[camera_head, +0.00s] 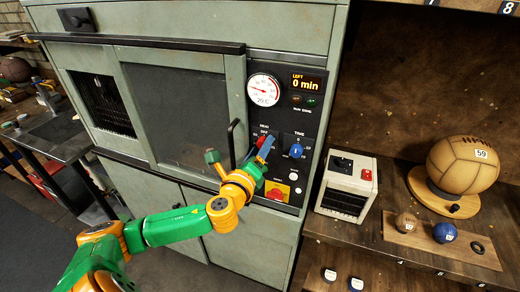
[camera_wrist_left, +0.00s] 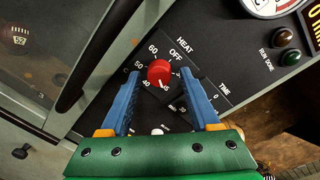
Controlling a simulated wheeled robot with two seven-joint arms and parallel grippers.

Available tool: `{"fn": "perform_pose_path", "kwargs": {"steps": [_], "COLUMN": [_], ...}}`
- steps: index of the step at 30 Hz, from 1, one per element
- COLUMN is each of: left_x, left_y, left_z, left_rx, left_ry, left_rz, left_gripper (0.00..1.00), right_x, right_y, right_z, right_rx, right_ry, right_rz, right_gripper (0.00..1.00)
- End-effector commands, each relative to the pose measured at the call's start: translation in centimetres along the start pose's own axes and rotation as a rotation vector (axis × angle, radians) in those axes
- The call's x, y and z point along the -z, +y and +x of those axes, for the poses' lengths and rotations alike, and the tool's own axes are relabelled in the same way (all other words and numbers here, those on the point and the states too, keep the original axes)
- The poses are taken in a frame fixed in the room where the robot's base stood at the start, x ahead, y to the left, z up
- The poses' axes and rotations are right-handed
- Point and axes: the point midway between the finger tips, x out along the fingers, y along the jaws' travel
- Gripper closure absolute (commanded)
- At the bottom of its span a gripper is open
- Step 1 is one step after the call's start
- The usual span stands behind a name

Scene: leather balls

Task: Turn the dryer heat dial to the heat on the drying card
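The red heat dial (camera_wrist_left: 159,72) sits on the dryer's dark panel under the word HEAT, with OFF, 60 and smaller numbers around it. A pale mark shows at its lower edge; its exact setting is unclear. My left gripper (camera_wrist_left: 160,76) is open, with one blue finger on each side of the dial and visible gaps between. In the head view my left gripper (camera_head: 262,153) is at the panel and largely covers the dial (camera_head: 261,141). I cannot make out a drying card. My right gripper is out of view.
The blue TIME dial (camera_head: 295,151) is just right of my gripper. Above are a round gauge (camera_head: 263,89) and a display (camera_head: 308,83) reading 0 min. A door handle (camera_head: 232,145) stands out on the left. A yellow-and-red panel item (camera_head: 277,191) is below.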

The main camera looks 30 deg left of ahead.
Motion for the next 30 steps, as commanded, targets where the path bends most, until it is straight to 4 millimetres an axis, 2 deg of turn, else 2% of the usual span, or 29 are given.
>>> {"fn": "perform_pose_path", "kwargs": {"steps": [10, 14, 21, 24, 30], "left_x": [0.1, 0.3, 0.3, 0.1, 0.0], "left_y": [0.1, 0.3, 0.2, 0.1, 0.0], "left_z": [-0.3, -2.0, -6.3, -7.0, -7.1], "left_rx": [0.000, 0.001, -0.001, 0.000, -0.001], "left_ry": [0.003, 0.005, 0.006, 0.003, 0.001], "left_rz": [0.000, 0.001, 0.001, -0.001, -0.001], "left_gripper": [0.32, 0.32, 0.32, 0.32, 0.32], "right_x": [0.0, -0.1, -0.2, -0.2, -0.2], "right_y": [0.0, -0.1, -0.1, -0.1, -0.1], "right_z": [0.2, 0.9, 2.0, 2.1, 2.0], "right_rx": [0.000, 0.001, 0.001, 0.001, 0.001], "right_ry": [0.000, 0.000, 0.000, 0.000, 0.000], "right_rz": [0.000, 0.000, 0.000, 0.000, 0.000], "right_gripper": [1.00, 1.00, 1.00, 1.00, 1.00]}}
